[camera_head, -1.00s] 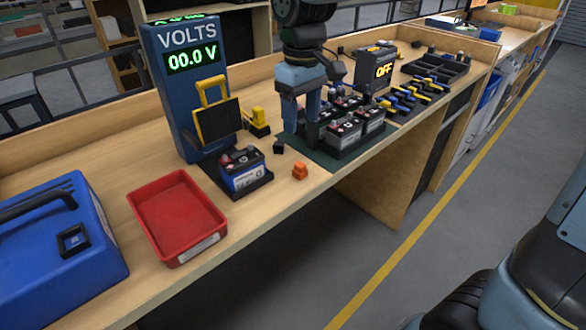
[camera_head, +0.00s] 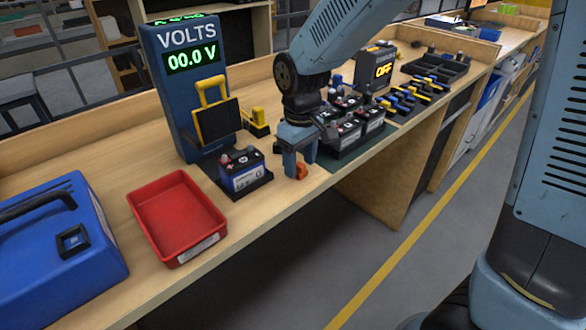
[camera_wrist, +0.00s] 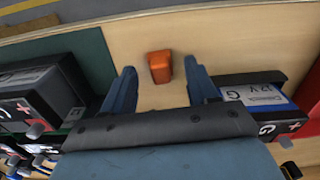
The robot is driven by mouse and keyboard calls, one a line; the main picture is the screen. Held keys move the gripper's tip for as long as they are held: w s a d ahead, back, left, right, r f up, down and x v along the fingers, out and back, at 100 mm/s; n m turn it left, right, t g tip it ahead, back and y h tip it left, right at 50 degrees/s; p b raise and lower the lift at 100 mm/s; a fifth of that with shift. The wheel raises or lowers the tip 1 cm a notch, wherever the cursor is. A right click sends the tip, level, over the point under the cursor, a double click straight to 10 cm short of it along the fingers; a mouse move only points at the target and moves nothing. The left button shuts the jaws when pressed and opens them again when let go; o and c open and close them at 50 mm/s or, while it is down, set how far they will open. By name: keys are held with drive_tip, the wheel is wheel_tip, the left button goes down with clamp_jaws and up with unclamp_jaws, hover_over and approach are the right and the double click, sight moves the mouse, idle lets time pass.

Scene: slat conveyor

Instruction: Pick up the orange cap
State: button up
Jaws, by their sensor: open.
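The orange cap (camera_head: 301,170) sits on the wooden bench top near its front edge, partly hidden by my gripper in the head view. In the wrist view the orange cap (camera_wrist: 160,67) shows whole, a little beyond the line between my fingertips. My gripper (camera_head: 297,165) points down over the bench at the cap. In the wrist view my gripper (camera_wrist: 159,75) is open, with one blue finger to each side of the cap and a gap on both sides. The fingers hold nothing.
A battery (camera_head: 241,171) in a black holder stands just left of my gripper. Several batteries stand on a green mat (camera_head: 330,160) to the right. A red tray (camera_head: 150,222), a blue case (camera_head: 90,265) and a voltmeter stand (camera_head: 170,100) are further left.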

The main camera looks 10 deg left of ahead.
drive_tip(key=shift+f, duration=0.75)
clamp_jaws()
